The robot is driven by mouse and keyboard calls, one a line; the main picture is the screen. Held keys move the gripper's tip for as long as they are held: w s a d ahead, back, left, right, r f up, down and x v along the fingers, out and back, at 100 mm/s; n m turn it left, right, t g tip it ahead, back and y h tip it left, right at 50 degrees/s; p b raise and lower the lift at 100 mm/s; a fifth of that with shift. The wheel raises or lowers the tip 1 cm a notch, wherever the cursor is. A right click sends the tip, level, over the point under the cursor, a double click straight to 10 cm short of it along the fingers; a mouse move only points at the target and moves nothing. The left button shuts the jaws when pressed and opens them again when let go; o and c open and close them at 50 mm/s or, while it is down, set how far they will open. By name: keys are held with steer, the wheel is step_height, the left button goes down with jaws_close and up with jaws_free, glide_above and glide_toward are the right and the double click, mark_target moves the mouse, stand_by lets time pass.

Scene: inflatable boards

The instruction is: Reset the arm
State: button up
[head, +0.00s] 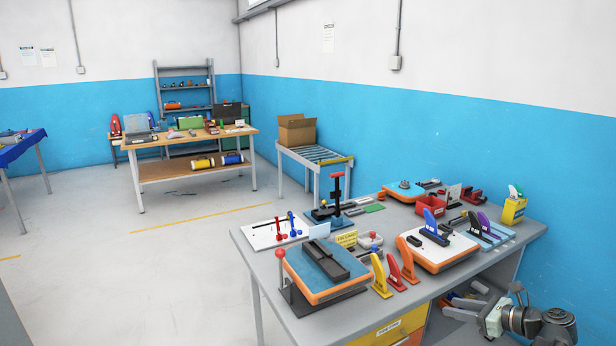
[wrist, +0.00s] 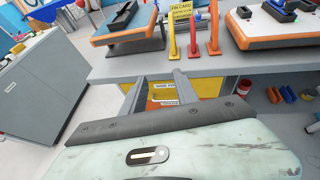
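My gripper (head: 455,306) is at the lower right of the head view, beside the front of the grey workbench (head: 262,262) and below its top. In the wrist view my gripper's two grey fingers (wrist: 158,82) are apart. The pale gripper body fills the bottom of that view. The arm is folded low at the right edge of the head view; most of it is out of frame.
On the bench stand yellow (head: 379,276), red (head: 393,270) and orange (head: 408,258) fins, near an orange-and-blue board (head: 312,292). A second board (head: 460,258) lies to their right. A wooden table (head: 190,142) stands farther back. Open floor lies left of the bench.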

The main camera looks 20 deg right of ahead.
steer(key=w+a+f+n+g+y, duration=0.1)
steer(key=w+a+f+n+g, duration=0.1)
steer(key=a, duration=1)
steer(key=w+a+f+n+g, duration=0.2)
steer(key=w+a+n+g, duration=0.2)
steer(key=a, duration=0.9)
steer(key=w+a+f+n+g+y+p, duration=0.1)
steer(key=w+a+n, duration=0.3)
steer(key=a, duration=0.8)
steer(key=shift+w+a+f+n+g+y, duration=0.1)
steer(key=shift+a+f+n+g+y, duration=0.1)
steer(key=shift+f+n+g, duration=0.25)
steer(key=shift+w+a+f+n+g+y, duration=0.1)
steer(key=shift+a+f+n+g, duration=0.1)
steer(key=shift+f+n+g, duration=0.2)
steer(key=s+a+f+n+g+h, duration=0.3)
steer(key=s+a+f+n, duration=0.1)
steer(key=a+n, duration=0.45)
steer(key=s+d+f+n+h, duration=0.2)
steer(key=d+n+h, duration=0.3)
steer(key=n, duration=0.5)
steer(key=shift+d+f+n, duration=0.3)
steer(key=shift+d+n, duration=0.1)
steer(key=shift+d, duration=0.3)
steer(key=shift+g, duration=0.25)
